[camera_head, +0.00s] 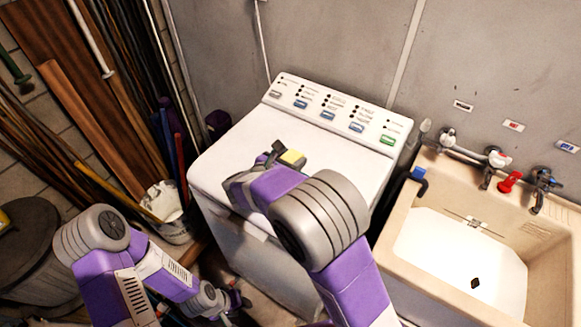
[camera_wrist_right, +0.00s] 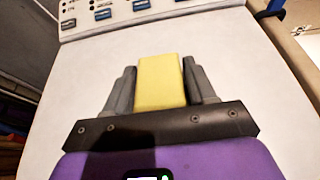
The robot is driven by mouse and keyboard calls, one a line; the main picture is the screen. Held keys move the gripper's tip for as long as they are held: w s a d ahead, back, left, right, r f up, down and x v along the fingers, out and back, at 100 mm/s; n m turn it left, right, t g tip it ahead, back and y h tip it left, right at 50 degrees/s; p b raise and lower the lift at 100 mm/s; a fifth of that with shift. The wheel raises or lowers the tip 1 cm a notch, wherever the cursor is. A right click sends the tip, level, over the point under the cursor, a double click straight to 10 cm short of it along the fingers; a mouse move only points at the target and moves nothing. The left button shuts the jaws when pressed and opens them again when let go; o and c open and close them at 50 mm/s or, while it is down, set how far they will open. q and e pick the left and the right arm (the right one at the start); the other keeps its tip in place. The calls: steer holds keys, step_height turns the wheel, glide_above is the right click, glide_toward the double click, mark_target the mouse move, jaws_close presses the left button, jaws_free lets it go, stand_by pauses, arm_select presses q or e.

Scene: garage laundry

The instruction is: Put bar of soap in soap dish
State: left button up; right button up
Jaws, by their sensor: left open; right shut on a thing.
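My right gripper (camera_head: 289,157) is over the white top of the washing machine and shut on a yellow bar of soap (camera_head: 293,158). In the right wrist view, the soap (camera_wrist_right: 160,82) stands out between the two dark fingers of the right gripper (camera_wrist_right: 161,85), with the white machine top behind it. My left gripper (camera_head: 234,301) is low in front of the machine, near the bottom of the head view, open and apart from the soap. I cannot make out a soap dish in either view.
The washing machine (camera_head: 235,140) has a raised control panel at its back. A beige sink (camera_head: 548,258) with several taps stands to the right; a dark drain shows in its white bottom. A white bucket (camera_head: 165,205) and leaning boards and poles (camera_head: 105,110) crowd the left.

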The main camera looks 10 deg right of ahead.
steer(key=shift+r, duration=1.3)
step_height(320, 180, down, 5)
steer(key=shift+f+b, duration=0.1)
steer(key=shift+b, duration=0.4)
steer(key=shift+f+b, duration=0.4)
steer(key=shift+f, duration=1.85)
steer(key=shift+f, duration=0.2)
steer(key=o, duration=1.2)
